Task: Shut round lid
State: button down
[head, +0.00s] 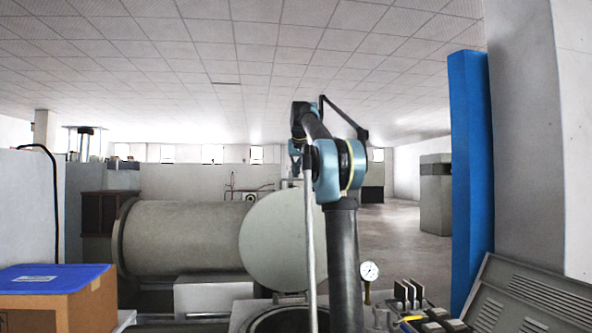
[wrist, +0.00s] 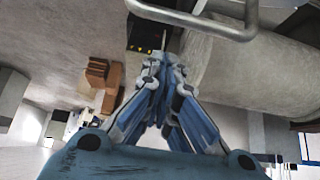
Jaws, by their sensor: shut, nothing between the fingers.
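The round lid (head: 277,240) is a pale grey disc. In the head view it stands raised, steeply tilted, above and behind a dark round opening (head: 283,321) at the bottom edge. My arm and a pale upright rod cover part of its right side. In the wrist view my gripper (wrist: 164,62) is shut with its fingertips together and nothing between them. A bent grey metal bar (wrist: 195,22) passes just beyond the fingertips, apart from them in the picture. In the head view the gripper is not clearly visible at the arm's far end. I cannot make out the lid in the wrist view.
A large horizontal grey cylinder (head: 185,238) lies behind the lid to the left. A pressure gauge (head: 369,271) stands right of my arm. A cardboard box with a blue top (head: 55,280) is at the lower left. A blue column (head: 470,180) stands at the right.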

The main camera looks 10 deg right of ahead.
jog(key=shift+s+f, duration=0.25)
jog(key=shift+s, duration=0.4)
jog(key=shift+s+f, duration=0.2)
jog(key=shift+s, duration=0.4)
